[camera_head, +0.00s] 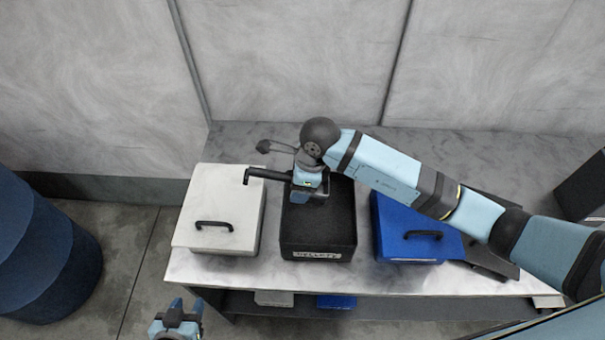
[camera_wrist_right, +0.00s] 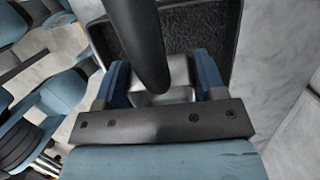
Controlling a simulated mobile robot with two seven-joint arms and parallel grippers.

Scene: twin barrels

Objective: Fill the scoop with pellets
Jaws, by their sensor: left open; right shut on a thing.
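The black bin (camera_head: 318,237) with a "PELLETS" label stands mid-table. In the right wrist view its open top shows dark, grainy pellets (camera_wrist_right: 198,30) inside the rim. My right gripper (camera_head: 310,190) is over the back part of this bin and is shut on the scoop, whose dark handle (camera_head: 268,174) sticks out to the left. In the right wrist view the scoop's handle (camera_wrist_right: 138,42) and a silver metal part (camera_wrist_right: 168,98) show between the blue fingers. Whether the scoop holds pellets is hidden. My left gripper (camera_head: 178,312) is open and empty, low at the front left, off the table.
A white lidded box (camera_head: 218,190) stands left of the bin, and a blue lidded box (camera_head: 400,215) stands right of it, partly behind my right arm. The table (camera_head: 190,270) has a narrow clear front strip. A blue barrel (camera_head: 45,250) stands at far left.

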